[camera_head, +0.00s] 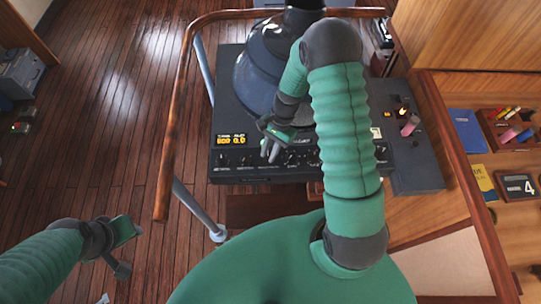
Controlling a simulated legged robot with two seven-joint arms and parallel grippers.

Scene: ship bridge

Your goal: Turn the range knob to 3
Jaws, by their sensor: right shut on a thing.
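The dark console (222,110) carries a row of small black knobs with pale markings along its front edge, and an amber display (231,140) at its left. My right gripper (269,151) reaches down to this row, just right of the display, and is shut on a knob that its fingers mostly hide. The range knob's label and pointer setting are too small to read.
A wooden handrail (171,125) curves around the console's left and back. A dark domed housing (262,65) rises behind the knobs. A side panel (418,165) with a pink handle (410,125) adjoins at right. My right arm covers part of the console.

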